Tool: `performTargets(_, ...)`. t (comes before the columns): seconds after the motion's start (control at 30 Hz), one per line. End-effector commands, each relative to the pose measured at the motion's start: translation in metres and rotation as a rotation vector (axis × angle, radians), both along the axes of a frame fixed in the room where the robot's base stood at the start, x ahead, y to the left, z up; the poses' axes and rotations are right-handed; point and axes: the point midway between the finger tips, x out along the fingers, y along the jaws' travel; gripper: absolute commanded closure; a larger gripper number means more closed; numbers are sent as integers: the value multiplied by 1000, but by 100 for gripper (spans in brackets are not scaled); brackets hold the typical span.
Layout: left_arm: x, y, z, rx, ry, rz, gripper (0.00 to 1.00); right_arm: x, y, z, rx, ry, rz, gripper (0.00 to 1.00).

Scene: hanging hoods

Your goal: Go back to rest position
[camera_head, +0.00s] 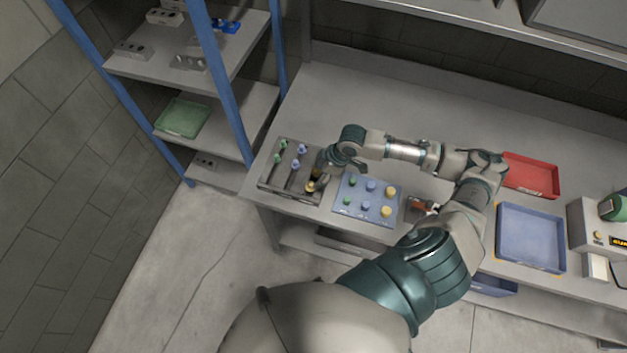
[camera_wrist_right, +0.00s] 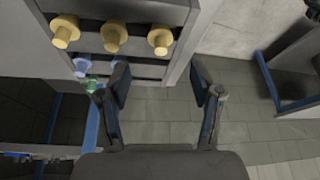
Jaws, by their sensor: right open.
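My right gripper (camera_head: 323,170) is at the right side of the grey peg tray (camera_head: 270,185) on the bench and hides part of it. The right wrist view shows its two fingers (camera_wrist_right: 160,88) apart with nothing between them. Yellow pegs (camera_wrist_right: 115,36) stand in the tray in the upper left of that view, apart from the fingers. Blue pegs (camera_head: 295,164) and green pegs (camera_head: 277,158) stand in the tray's left and middle slots. My right arm reaches across the bench from the lower right. My left gripper is not in view.
A blue board (camera_head: 352,189) with green, blue and yellow knobs lies right of the tray. A red tray (camera_head: 540,178) and blue tray (camera_head: 530,236) lie farther right. A blue-post shelf (camera_head: 225,90) stands left. The back of the bench (camera_head: 340,95) is clear.

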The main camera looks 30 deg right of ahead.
Motion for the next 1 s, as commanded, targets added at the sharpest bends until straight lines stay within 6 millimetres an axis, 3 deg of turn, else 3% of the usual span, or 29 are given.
performTargets(0.2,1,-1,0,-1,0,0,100,-7,-11,31,-1,1,0,35)
performTargets(0.57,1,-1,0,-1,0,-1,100,-10,-10,37,1,2,3,35)
performTargets(0.67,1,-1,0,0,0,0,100,-16,7,26,8,2,26,35)
performTargets(0.83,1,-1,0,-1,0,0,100,-44,80,-15,50,-32,61,35)
performTargets(0.9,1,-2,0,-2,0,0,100,-60,108,-28,73,-56,16,35)
performTargets(1.0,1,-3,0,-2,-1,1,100,-78,126,-39,87,-76,-106,35)
